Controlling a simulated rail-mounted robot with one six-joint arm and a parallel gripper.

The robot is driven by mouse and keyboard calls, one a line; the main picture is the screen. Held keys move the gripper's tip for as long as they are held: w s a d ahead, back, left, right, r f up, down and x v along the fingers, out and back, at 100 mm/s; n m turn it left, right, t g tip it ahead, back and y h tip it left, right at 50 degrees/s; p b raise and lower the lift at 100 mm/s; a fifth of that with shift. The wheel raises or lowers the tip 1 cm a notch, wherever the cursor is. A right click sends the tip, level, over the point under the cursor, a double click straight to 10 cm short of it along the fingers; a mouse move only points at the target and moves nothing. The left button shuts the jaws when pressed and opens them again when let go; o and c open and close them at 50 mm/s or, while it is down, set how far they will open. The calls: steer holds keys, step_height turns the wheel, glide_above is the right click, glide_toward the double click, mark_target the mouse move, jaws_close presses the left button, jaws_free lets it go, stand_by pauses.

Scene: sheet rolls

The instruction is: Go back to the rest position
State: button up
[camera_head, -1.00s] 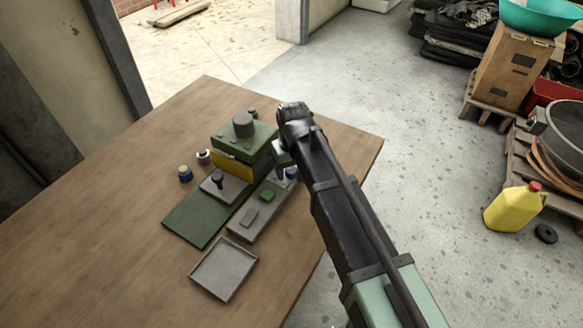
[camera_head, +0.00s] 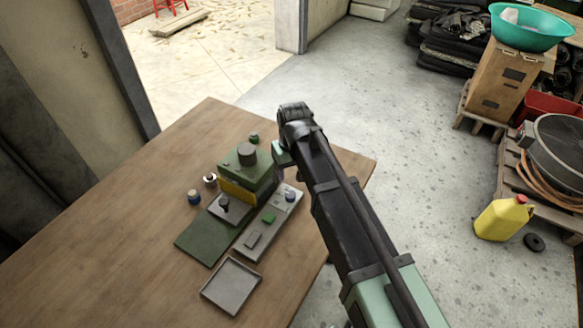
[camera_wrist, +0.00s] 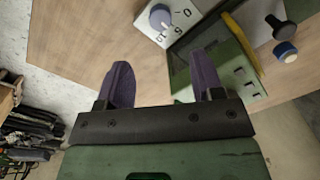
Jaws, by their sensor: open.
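My gripper (camera_wrist: 163,82) is open and empty in the wrist view, its two purple fingers apart above the wooden table (camera_head: 100,255). Between and beyond the fingers is the grey panel (camera_wrist: 186,14) with a round dial (camera_wrist: 160,17) and printed digits. The fingers look clear of the panel. To their right is the green and yellow box (camera_wrist: 222,52). In the head view my arm reaches up from the lower right to beside the box (camera_head: 262,170); its fingers are hidden there.
A grey cylinder (camera_head: 247,153) tops the box. A green mat (camera_head: 205,242), an empty square tray (camera_head: 231,286) and a blue-lidded jar (camera_head: 194,197) lie nearby. The table's left part is clear. On the floor at right stand a yellow jug (camera_head: 501,219) and a pallet (camera_head: 515,180).

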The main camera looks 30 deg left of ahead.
steer(key=shift+f, duration=0.1)
steer(key=w+d+m, duration=0.1)
steer(key=d+m, duration=1)
steer(key=d, duration=3.9)
steer(key=shift+w, duration=0.25)
